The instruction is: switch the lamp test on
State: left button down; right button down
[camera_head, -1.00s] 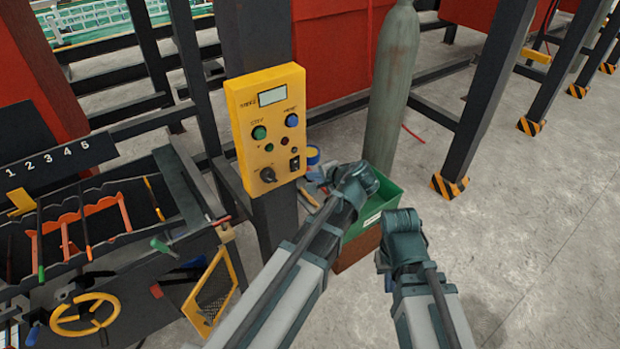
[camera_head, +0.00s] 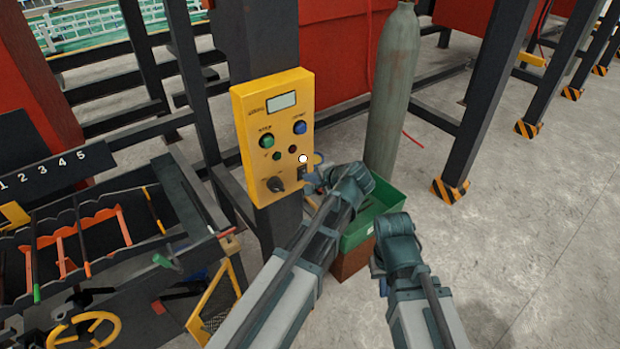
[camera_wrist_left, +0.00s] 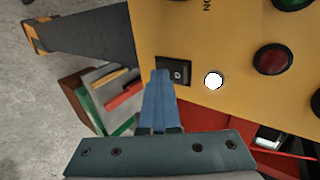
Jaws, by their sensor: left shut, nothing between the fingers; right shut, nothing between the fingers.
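The yellow control panel (camera_head: 258,155) stands on a dark post in the head view. Its black rocker switch (camera_wrist_left: 175,71) shows in the left wrist view. Beside the switch, a small round lamp (camera_wrist_left: 213,80) glows white; it also shows in the head view (camera_head: 303,159). My left gripper (camera_head: 312,178) is shut and empty, with its blue fingertips (camera_wrist_left: 160,75) right at the rocker's edge. I cannot tell whether they touch it. The tips partly hide the switch in the head view. My right gripper (camera_head: 378,270) is shut and empty, low and mostly hidden behind its wrist, away from the panel.
The panel also carries a green button (camera_head: 267,141), a blue button (camera_head: 299,128) and a black knob (camera_head: 275,184). A green bin (camera_head: 385,205) stands behind my arms, near a grey gas cylinder (camera_head: 392,95). A rack with a yellow handwheel (camera_head: 88,330) is at left.

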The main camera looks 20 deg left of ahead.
pick_arm(q)
jog(key=shift+r, duration=0.1)
pick_arm(e)
jog(key=shift+r, duration=0.1)
pick_arm(q)
jog(key=shift+r+p, duration=0.7)
jog(key=shift+p, duration=0.1)
pick_arm(e)
jog(key=shift+r, duration=0.7)
